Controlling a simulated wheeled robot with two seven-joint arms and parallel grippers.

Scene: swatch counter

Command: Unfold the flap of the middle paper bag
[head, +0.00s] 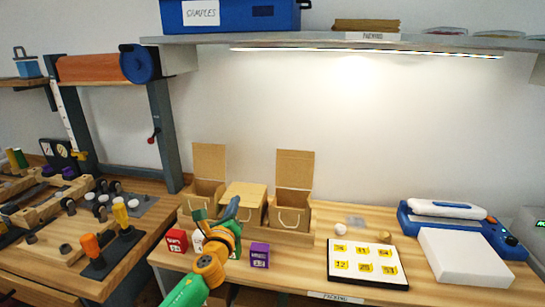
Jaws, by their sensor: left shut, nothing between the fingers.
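Three brown paper bags stand in a row at the back of the counter. The left bag (207,190) and the right bag (291,210) have their flaps standing upright and their tops open. The middle bag (247,190) has its flap folded down flat over its top. My left gripper (234,204) is shut and empty, in front of the middle bag, its tip near the bag's front left part. It hides part of that bag's front; I cannot tell whether it touches the bag. My right gripper is not in view.
A red box (176,240), a partly hidden white box (197,240) and a purple box (260,254) stand before the bags. A number board (367,281) and a white block (466,258) lie to the right. A shelf (350,39) hangs above.

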